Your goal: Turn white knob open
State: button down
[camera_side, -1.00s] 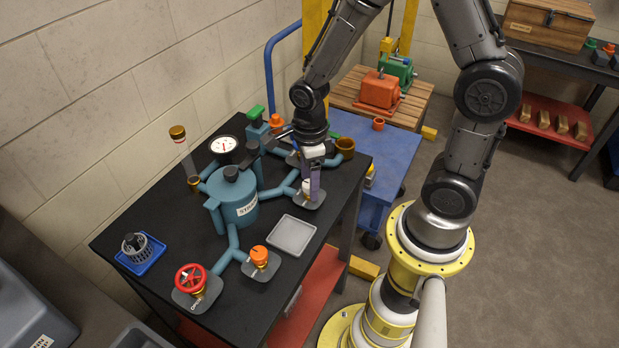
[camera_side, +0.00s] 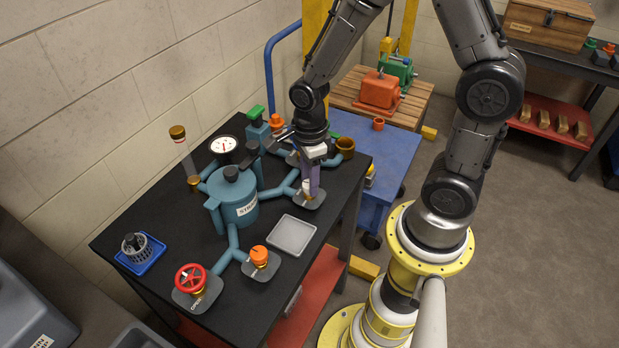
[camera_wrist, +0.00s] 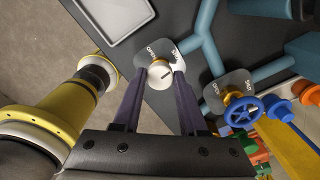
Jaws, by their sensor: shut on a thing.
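The white knob (camera_wrist: 160,75) sits on a grey plate with lettering, OPEN on its left side and another word on its right, in the wrist view. A dark mark on the knob runs roughly sideways. In the side view the knob (camera_side: 308,187) is partly hidden between the purple fingers. My gripper (camera_wrist: 156,76) points down over the plate, with one finger on each side of the knob, shut on it. The blue-green tank (camera_side: 238,205) stands left of my gripper, with pipes running to the knob plates.
An orange knob (camera_side: 259,256) and a red wheel (camera_side: 190,279) sit near the table's front. A grey tray (camera_side: 292,235) lies close to the white knob. A blue wheel (camera_wrist: 243,113) stands beside it in the wrist view. A gauge (camera_side: 223,146) rises behind the tank.

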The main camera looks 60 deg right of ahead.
jog(key=n, duration=1.2)
jog(key=shift+n, duration=2.2)
jog(key=shift+c, duration=2.2)
grip_release()
jog(key=shift+r, duration=0.1)
